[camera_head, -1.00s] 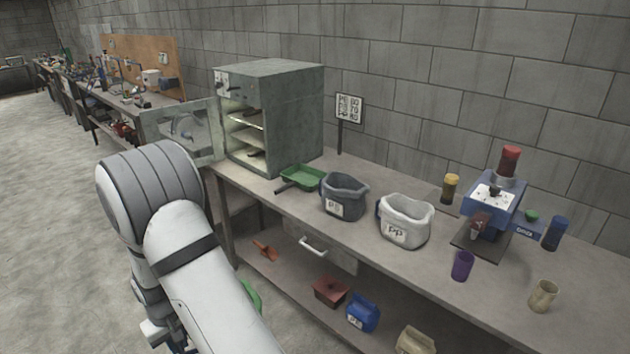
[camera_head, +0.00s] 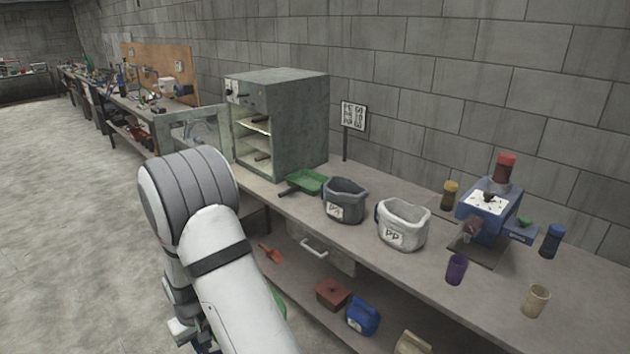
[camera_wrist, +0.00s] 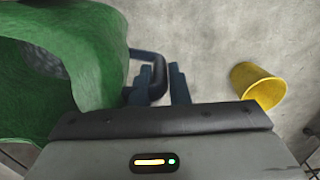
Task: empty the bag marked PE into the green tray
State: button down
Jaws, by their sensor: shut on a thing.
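My gripper (camera_wrist: 160,88) is shut on the dark handle of a green bag (camera_wrist: 85,50) in the wrist view. The bag's open mouth shows at the left, and no marking is visible on it. A sliver of green shows behind my arm in the head view (camera_head: 279,301), probably the same bag. The green tray (camera_head: 309,181) lies on the bench in front of the oven, well away from my gripper.
A grey bag (camera_head: 345,193) and a white bag marked PP (camera_head: 417,217) stand right of the tray. The oven (camera_head: 289,120) has its door (camera_head: 180,127) open. A yellow container (camera_wrist: 257,84) lies below in the wrist view. Open floor (camera_head: 70,210) lies left.

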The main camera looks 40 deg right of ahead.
aim_at(308, 182)
jog(key=z, duration=0.8)
jog(key=i, duration=1)
jog(key=u, duration=0.05)
